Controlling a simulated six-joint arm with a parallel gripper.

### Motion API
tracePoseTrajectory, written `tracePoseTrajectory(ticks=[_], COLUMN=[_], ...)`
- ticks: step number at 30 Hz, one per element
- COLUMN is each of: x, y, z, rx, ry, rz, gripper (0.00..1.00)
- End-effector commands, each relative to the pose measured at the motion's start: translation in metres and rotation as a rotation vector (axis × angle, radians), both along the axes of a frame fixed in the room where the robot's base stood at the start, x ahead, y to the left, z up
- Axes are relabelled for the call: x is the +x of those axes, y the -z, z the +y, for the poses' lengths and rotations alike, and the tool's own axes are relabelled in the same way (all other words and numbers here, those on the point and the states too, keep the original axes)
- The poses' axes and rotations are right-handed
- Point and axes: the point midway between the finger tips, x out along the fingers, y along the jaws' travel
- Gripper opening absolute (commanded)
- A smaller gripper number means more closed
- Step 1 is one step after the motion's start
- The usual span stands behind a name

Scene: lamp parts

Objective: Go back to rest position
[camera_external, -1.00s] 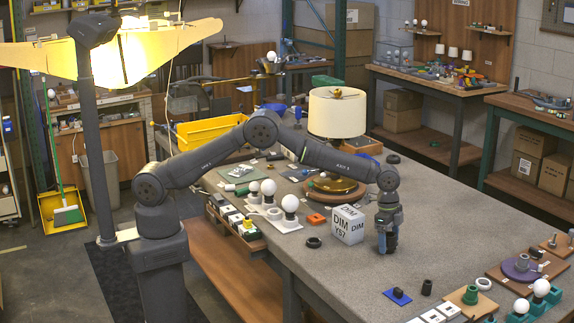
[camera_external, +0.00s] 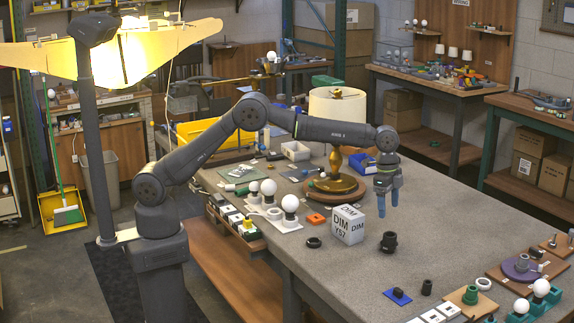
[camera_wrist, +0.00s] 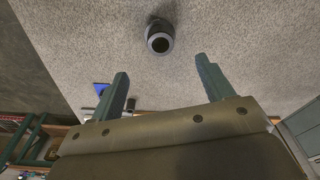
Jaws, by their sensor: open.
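My gripper (camera_external: 388,205) is open and empty, raised above the grey table with its fingers pointing down. Its two fingers (camera_wrist: 162,88) are spread apart in the wrist view. A black socket-like part (camera_external: 389,242) stands on the table below my gripper. It also shows in the wrist view (camera_wrist: 159,38), beyond the fingertips and apart from them. A lamp with a cream shade (camera_external: 337,112) and a brass stem (camera_external: 336,163) stands on a round wooden base (camera_external: 334,188) left of my gripper.
A white box marked DIM (camera_external: 347,224) stands left of the black part. White bulbs (camera_external: 290,204) stand on the table's left side. A blue pad (camera_external: 397,297) and several small parts lie near the front edge.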

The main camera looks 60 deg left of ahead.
Motion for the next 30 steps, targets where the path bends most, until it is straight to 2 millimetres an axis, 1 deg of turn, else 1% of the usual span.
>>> tracePoseTrajectory(ticks=[9, 14, 17, 30], x=[0.0, 0.0, 0.001, 0.004], y=[0.0, 0.009, 0.024, 0.111], z=[0.0, -0.001, -0.002, -0.012], rx=[0.0, 0.001, 0.002, 0.002], ry=[0.0, 0.0, 0.0, 0.0], rz=[0.0, 0.001, 0.003, 0.003], gripper=[0.73, 0.73, 0.73, 0.73])
